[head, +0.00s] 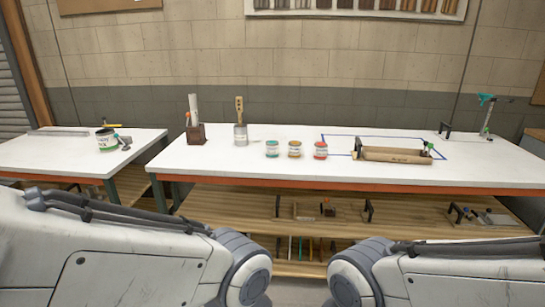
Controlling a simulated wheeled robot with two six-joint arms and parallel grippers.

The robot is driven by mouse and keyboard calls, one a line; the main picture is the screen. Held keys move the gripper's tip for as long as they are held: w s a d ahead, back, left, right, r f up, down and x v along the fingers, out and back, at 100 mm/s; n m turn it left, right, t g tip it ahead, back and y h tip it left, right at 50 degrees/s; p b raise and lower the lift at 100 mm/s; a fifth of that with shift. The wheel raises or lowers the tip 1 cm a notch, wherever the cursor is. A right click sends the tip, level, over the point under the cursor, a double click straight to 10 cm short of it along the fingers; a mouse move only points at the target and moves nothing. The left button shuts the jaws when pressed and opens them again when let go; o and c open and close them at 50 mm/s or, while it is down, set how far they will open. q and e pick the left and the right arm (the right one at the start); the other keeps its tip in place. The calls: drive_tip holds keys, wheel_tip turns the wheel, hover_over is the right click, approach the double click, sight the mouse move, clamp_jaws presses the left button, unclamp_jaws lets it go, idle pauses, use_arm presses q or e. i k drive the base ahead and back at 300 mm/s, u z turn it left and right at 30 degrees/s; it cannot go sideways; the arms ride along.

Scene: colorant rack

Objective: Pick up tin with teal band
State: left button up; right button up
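The tin with the teal band (272,149) stands upright on the white top of the long workbench, at the left end of a row of three small tins. A tin with an orange-yellow band (295,149) stands to its right, and a tin with a red band (321,150) stands beyond that. The three tins are apart from each other. Parts of both my arms show low in the foreground, well short of the tins. Neither of my grippers is in view.
Left of the tins stand a can with a brush (241,135) and a dark block holding a roll (195,132). Right are a blue taped outline (370,135) and a brown roll (395,155). A lower shelf (220,205) runs underneath. The bench top before the tins is clear.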

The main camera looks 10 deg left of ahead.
sight(271, 145)
drive_tip(key=z, duration=0.55)
drive_tip(key=i, duration=2)
drive_tip(key=u, duration=0.9)
drive_tip(key=i, duration=0.8)
drive_tip(key=u, duration=1.25)
drive_tip(key=i, duration=0.25)
drive_tip(key=u, duration=0.05)
